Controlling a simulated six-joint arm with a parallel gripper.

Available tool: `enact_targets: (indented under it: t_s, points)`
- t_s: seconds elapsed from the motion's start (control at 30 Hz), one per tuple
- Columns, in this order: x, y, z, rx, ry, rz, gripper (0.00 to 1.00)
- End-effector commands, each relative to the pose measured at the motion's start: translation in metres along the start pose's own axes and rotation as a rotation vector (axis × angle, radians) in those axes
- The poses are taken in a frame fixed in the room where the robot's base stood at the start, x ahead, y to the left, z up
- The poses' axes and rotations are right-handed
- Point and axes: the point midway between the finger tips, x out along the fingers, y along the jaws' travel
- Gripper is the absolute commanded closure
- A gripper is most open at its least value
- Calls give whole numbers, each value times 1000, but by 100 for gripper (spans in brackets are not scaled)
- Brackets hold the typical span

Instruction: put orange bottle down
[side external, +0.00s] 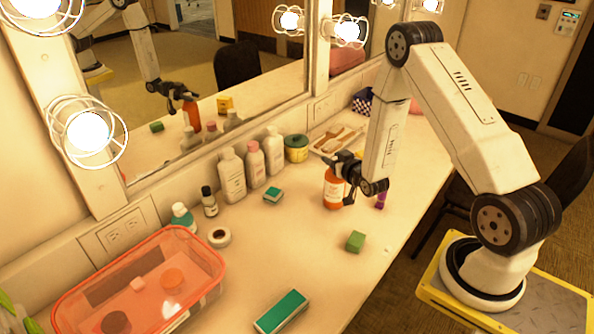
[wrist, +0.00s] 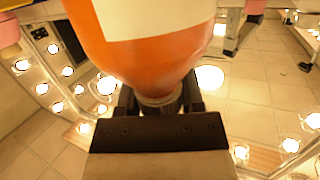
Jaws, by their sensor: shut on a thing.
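The orange bottle (side external: 334,193) has a pale label and is upright over the right part of the counter in the side view. My gripper (side external: 343,162) is shut on its narrow neck, near the top. The wrist view shows the orange body and pale label large (wrist: 150,45), with the neck between my gripper's fingers (wrist: 160,102). I cannot tell whether the bottle's base touches the counter (side external: 300,235) or is slightly above it.
A green block (side external: 355,241) lies in front of the bottle, and a purple item (side external: 381,198) is to its right. White bottles (side external: 232,175) and a yellow-green jar (side external: 296,148) line the mirror. A clear orange bin (side external: 145,285) stands front left. Bare counter surrounds the block.

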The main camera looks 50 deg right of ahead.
Motion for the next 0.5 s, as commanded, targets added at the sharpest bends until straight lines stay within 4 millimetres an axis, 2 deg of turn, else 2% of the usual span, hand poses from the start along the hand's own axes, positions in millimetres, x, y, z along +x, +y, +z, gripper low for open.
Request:
enact_targets:
  t_s: [0.13,0.17,0.2,0.27,0.5]
  points:
    - [1,0,2,0,3,0,100]
    - [1,0,3,0,0,0,45]
    - [1,0,3,0,0,0,33]
    - [0,0,3,0,0,0,17]
    - [0,0,2,0,0,0,17]
